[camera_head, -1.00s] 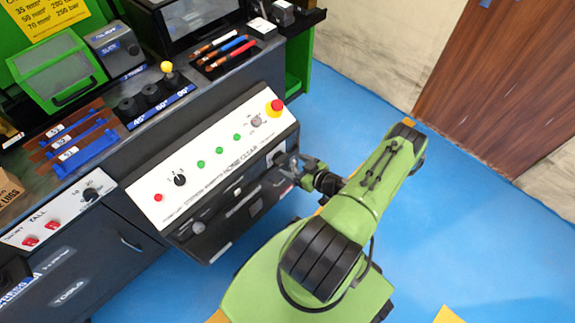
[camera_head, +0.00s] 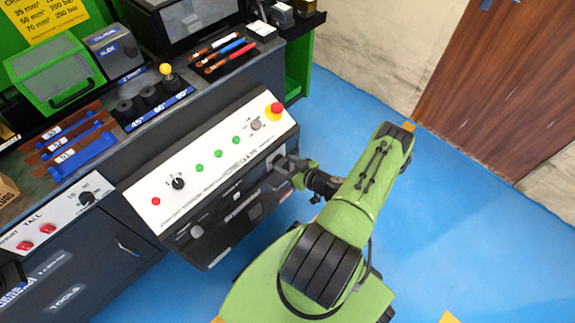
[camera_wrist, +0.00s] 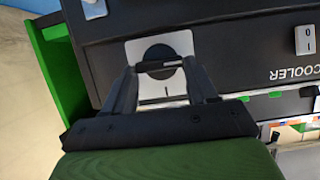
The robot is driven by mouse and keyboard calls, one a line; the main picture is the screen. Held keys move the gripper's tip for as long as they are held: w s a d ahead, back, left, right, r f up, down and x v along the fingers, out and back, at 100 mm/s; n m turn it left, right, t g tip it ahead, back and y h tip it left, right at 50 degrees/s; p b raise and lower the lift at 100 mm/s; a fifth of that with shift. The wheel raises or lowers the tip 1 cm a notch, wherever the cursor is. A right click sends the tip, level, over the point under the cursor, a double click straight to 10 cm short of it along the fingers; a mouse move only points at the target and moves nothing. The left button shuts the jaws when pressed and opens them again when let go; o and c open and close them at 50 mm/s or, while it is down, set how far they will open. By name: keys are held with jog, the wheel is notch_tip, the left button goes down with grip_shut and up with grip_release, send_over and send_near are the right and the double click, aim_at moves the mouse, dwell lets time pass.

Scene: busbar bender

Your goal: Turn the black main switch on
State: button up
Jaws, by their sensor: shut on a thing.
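The black main switch (camera_wrist: 157,55) is a round dark knob on a light square plate (camera_wrist: 185,42) in the wrist view. A mark like "I" shows on the plate on the side nearer my gripper. My gripper (camera_wrist: 161,66) has one finger on each side of the knob and is shut on its raised grip, which lies roughly level across the picture. In the head view my gripper (camera_head: 284,165) reaches the right end of the machine's front panel and hides most of the switch.
The white control panel (camera_head: 213,160) carries a red emergency stop (camera_head: 276,109), green buttons and a small black selector (camera_head: 178,183). In the wrist view a white COOLER rocker switch (camera_wrist: 305,40) sits to the right. Blue floor (camera_head: 330,120) is clear to the right.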

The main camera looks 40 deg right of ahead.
jog(key=m+y, duration=0.2)
jog(key=m, duration=0.1)
jog(key=shift+d, duration=0.4)
jog(key=m, duration=0.1)
jog(key=m+y, duration=0.2)
jog(key=shift+d+f+t, duration=0.25)
jog(key=shift+f+t, duration=0.05)
jog(key=m, duration=0.1)
jog(key=m+y, duration=0.2)
jog(key=m, duration=0.1)
jog(key=shift+d+f+t, duration=0.2)
jog(key=shift+f+t, duration=0.05)
jog(key=shift+t, duration=0.15)
jog(key=shift+f+m+t+y, duration=0.15)
jog(key=shift+m+t+y, duration=0.15)
jog(key=shift+m, duration=0.6)
jog(key=shift+f+m+t+y, duration=0.2)
jog(key=shift+m+t, duration=0.2)
jog(key=shift+m, duration=0.5)
jog(key=o, duration=1.1)
jog(key=shift+c, duration=0.2)
